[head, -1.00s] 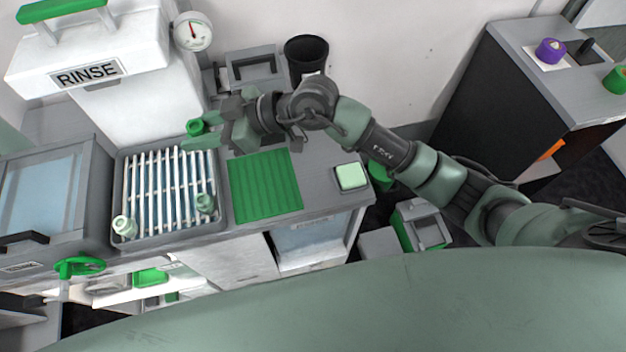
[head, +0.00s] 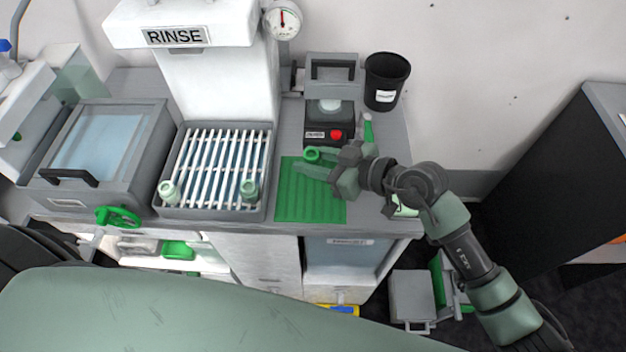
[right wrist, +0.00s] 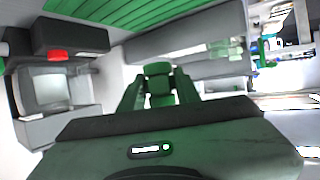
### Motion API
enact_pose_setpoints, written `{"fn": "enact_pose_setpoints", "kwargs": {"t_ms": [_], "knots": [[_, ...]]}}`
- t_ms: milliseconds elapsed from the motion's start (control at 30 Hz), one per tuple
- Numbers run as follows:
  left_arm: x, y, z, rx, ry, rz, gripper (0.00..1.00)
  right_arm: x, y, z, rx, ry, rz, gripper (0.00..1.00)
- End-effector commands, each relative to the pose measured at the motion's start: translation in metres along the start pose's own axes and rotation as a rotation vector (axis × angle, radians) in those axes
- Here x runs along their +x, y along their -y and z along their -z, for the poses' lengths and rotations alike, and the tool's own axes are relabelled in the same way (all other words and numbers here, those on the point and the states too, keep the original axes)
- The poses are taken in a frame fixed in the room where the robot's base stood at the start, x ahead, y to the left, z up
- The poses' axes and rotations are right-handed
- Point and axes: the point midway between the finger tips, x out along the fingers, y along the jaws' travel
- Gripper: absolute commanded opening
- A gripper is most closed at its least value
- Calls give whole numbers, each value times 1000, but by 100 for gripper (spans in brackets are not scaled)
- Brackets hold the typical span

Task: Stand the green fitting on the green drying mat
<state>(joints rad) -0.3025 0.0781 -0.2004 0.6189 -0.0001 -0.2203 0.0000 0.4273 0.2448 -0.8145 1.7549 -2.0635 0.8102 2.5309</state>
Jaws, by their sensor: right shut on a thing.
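The green fitting (head: 312,154) is a small green ring-topped piece at the tips of my right gripper (head: 316,169). The right gripper is shut on it and holds it over the far part of the green drying mat (head: 308,203). I cannot tell how high above the mat it is. In the right wrist view the fitting (right wrist: 158,84) sits between the two fingers, and part of the ribbed mat (right wrist: 135,10) shows at the top. My left gripper is not in view.
Behind the mat stands a black device with a red button (head: 337,134). A black cup (head: 385,80) stands at the back right. The near part of the mat is clear.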

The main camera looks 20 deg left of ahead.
Motion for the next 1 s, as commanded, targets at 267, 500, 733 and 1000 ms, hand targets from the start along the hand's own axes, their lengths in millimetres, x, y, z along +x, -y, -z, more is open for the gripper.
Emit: {"fn": "enact_pose_setpoints", "kwargs": {"t_ms": [267,500,733,1000], "knots": [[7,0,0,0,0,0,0,14,0,-33,0,-1,0,0],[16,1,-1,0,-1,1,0,27,0,-66,1,-1,0,0],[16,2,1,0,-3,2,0,30,0,-71,-1,-2,-1,0],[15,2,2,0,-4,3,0,31,0,-73,1,-2,0,38]]}}
